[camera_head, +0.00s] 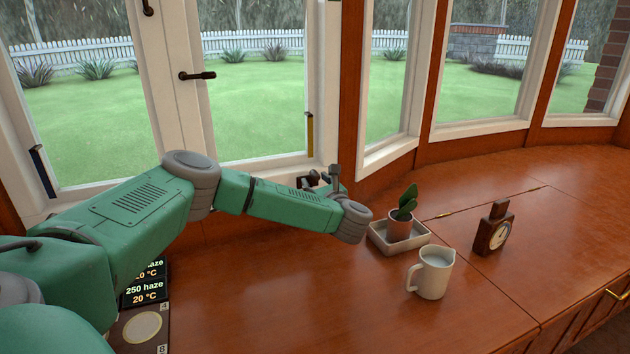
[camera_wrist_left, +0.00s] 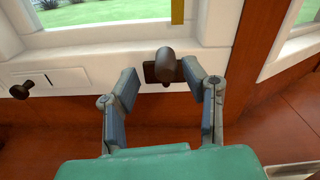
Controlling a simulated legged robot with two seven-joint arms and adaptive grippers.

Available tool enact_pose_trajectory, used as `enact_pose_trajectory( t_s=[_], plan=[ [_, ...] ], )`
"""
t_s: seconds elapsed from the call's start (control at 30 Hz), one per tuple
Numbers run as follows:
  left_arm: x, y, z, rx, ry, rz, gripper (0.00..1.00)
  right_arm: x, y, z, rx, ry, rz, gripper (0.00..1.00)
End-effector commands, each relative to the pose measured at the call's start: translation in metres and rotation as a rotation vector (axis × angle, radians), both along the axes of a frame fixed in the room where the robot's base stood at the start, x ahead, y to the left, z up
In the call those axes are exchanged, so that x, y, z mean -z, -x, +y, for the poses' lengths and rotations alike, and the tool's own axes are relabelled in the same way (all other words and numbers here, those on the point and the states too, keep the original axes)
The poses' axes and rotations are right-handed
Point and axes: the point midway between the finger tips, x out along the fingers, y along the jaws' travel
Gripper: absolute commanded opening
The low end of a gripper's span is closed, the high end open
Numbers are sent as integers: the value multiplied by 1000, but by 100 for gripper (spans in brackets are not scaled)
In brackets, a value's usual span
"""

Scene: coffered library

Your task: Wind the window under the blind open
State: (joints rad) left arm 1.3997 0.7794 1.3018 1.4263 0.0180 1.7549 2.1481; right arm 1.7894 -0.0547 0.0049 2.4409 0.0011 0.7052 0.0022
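A white-framed window (camera_head: 255,125) has a yellow strip (camera_head: 309,135) on its right side; the strip's lower end shows in the left wrist view (camera_wrist_left: 178,11). A dark winder with a rounded knob (camera_wrist_left: 165,64) sits on the sill below that strip. My left gripper (camera_wrist_left: 160,74) is open, with one finger on each side of the winder; the right finger is close to the knob, and contact cannot be told. A second dark knob (camera_wrist_left: 22,90) sits further left. No blind is in view.
A potted cactus (camera_head: 402,215) in a white tray (camera_head: 382,239), a cream jug (camera_head: 431,274) and a small wooden clock (camera_head: 494,230) stand right of my left arm. A dark window handle (camera_head: 197,76) is higher up.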

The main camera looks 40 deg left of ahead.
Motion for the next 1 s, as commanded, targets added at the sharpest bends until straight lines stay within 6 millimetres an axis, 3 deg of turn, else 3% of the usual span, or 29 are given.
enact_pose_trajectory(
  t_s=[0.1, 0.33, 0.63, 0.73, 0.77, 1.0],
  plan=[
    [-3, -10, 10, 0, -10, -1, 39, 7, 0, 1, -2, -1, 0, 40],
    [-14, -19, 14, 5, -24, -1, 39, 10, 0, 0, 0, 0, 0, 40],
    [-4, -19, 29, 3, -6, 0, 39, 10, 0, 0, 1, 0, 0, 40],
    [-2, -19, 31, 1, -5, 1, 4, 10, 0, 0, 0, 0, 0, 40],
    [-3, -19, 30, 1, -6, 0, 0, 10, 0, 0, -1, 0, 0, 40],
    [-6, -18, 25, -4, -17, 5, 0, 10, 0, 0, 0, 0, 0, 40]
  ],
)
